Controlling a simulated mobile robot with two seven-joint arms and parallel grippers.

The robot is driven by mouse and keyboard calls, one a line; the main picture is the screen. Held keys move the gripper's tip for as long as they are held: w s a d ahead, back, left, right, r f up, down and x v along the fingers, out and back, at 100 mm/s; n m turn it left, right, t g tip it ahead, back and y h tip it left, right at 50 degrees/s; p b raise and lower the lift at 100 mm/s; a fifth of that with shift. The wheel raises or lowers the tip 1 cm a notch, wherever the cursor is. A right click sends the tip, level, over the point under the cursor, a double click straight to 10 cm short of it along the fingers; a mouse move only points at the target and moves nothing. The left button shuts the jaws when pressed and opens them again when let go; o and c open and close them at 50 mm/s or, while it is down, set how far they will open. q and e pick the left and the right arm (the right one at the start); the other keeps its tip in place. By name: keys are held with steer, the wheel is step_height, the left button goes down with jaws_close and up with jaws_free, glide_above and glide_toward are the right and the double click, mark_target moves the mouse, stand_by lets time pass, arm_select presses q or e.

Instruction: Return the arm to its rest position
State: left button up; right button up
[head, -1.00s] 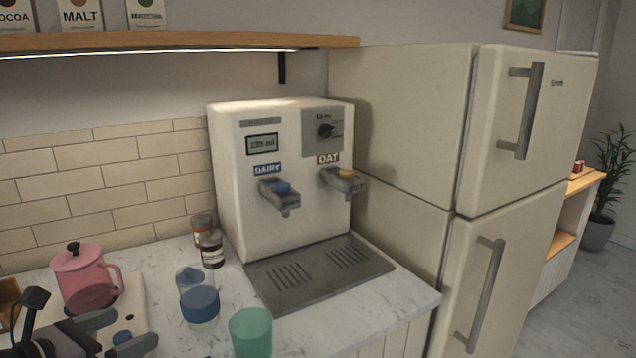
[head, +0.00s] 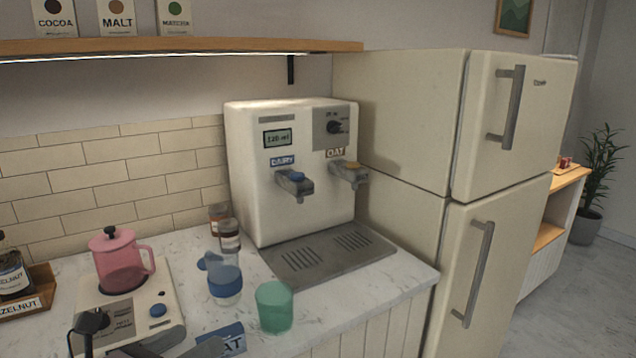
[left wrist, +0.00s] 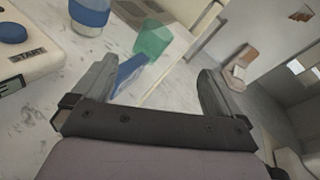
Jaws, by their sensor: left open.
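My left gripper (head: 190,349) is at the bottom edge of the head view, above the counter and in front of the pink kettle's base. Only part of it shows there. In the left wrist view my left gripper (left wrist: 158,75) has its two fingers wide apart, with nothing held between them. Behind the fingers lie the green cup (left wrist: 153,40) and a blue card (left wrist: 130,70). My right gripper is in neither view.
A green cup (head: 274,307), a blue-banded cup (head: 225,283) and a blue card (head: 229,338) are on the counter near the gripper. The pink kettle (head: 122,265) stands on its base (head: 173,332). The milk dispenser (head: 245,190) and fridge (head: 400,130) stand behind.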

arm_select(q)
steer(key=s+d+r+n+t+h, duration=0.1)
steer(key=d+r+n+h, duration=0.25)
steer(key=d, duration=0.85)
steer(key=s+a+f+n+g+y, duration=0.1)
steer(key=s+a+f+n+y, duration=0.15)
steer(key=a+f+n, duration=0.45)
steer(key=s+a+f+n+y, duration=0.2)
steer(key=a+f+n+y, duration=0.2)
steer(key=f+n, duration=0.5)
steer(key=s+a+f+n+g+y, duration=0.4)
steer(key=s+a+f+n, duration=0.7)
steer(key=s+f+n, duration=0.15)
steer(key=d+n+t, duration=0.1)
steer(key=d+n, duration=0.3)
steer(key=d, duration=0.6)
steer(key=shift+f+n, duration=0.3)
steer(key=shift+f, duration=0.1)
